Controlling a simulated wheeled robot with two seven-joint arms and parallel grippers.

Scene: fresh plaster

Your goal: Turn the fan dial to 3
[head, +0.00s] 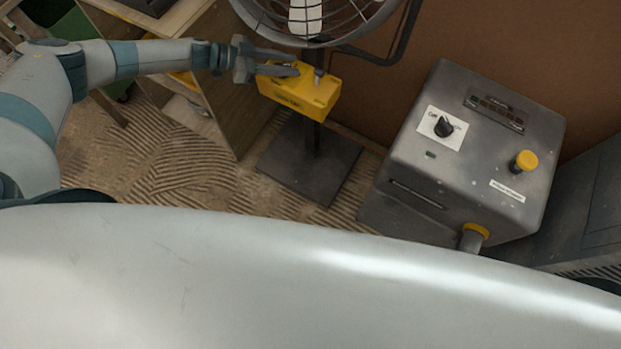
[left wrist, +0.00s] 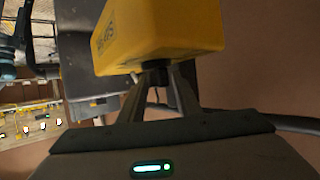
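The fan (head: 305,14) stands on a dark post and square base, with a yellow control box (head: 312,95) below its cage. The yellow box also fills the top of the left wrist view (left wrist: 165,35). My left gripper (head: 288,65) reaches in from the left to the box's far upper side. In the left wrist view, its two fingertips close on a small dark dial (left wrist: 155,77) at the edge of the box. The dial's pointer and numbers are hidden, so its setting cannot be read. My right gripper is not in view.
A grey metal cabinet (head: 430,175) stands at the right, with a black knob (head: 444,127) on a white plate and a yellow button (head: 525,160). A wooden bench (head: 225,85) is at the left. The fan's dark base (head: 310,160) rests on ridged flooring.

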